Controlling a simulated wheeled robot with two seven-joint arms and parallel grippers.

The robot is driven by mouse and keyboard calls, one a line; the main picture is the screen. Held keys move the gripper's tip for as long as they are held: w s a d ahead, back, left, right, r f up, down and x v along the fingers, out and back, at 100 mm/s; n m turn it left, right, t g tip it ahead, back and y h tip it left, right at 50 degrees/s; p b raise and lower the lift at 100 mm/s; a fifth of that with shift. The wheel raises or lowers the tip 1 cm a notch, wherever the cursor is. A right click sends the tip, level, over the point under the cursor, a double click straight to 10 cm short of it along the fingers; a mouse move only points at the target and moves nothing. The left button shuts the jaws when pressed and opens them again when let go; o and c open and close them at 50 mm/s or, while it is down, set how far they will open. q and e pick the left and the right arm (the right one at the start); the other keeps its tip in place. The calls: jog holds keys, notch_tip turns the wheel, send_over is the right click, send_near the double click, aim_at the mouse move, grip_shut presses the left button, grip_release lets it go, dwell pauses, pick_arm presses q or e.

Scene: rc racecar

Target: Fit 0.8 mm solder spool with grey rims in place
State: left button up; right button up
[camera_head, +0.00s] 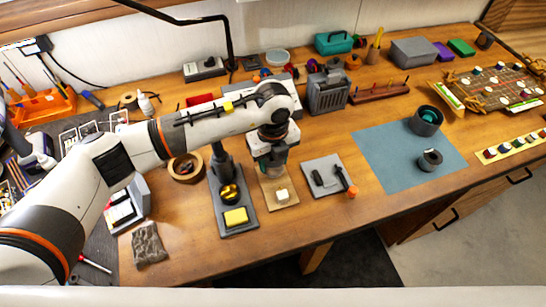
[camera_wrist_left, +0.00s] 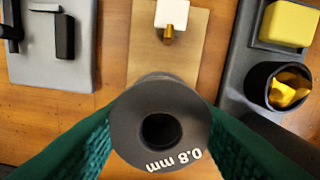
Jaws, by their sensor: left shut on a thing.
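The 0.8 mm solder spool (camera_wrist_left: 133,105) is seen end-on in the left wrist view, with a grey rim, white lettering and a dark centre hole. My left gripper (camera_wrist_left: 160,135) is shut on it, a green finger on each side. In the head view my left gripper (camera_head: 274,160) points down over the rear part of a tan board (camera_head: 288,203). The board carries a white block (camera_head: 282,195) with a brass-coloured tip, in front of the spool. The spool and gripper hide the rear of the board; I cannot tell whether they touch it. My right gripper is not in view.
A soldering stand (camera_head: 240,230) with a yellow sponge (camera_head: 236,216) stands close on the left. A grey plate (camera_head: 312,165) with black parts lies on the right. Farther right, a blue mat (camera_head: 385,160) holds a dark cup (camera_head: 426,120) and a dark ring (camera_head: 430,160).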

pick_arm(q)
jog(key=shift+s+f+b, duration=0.2)
jog(key=shift+f+b, duration=0.4)
jog(key=shift+f, duration=0.15)
jog(key=shift+s+f+b, duration=0.15)
jog(key=shift+f+b, duration=0.45)
jog(key=shift+f, duration=0.15)
jog(key=o, duration=1.2)
jog(key=shift+w, duration=0.3)
jog(key=shift+r, duration=0.1)
jog(key=o, duration=0.4)
jog(key=shift+r, duration=0.1)
jog(key=shift+r+p, duration=2.8)
jog(key=shift+r, duration=1.7)
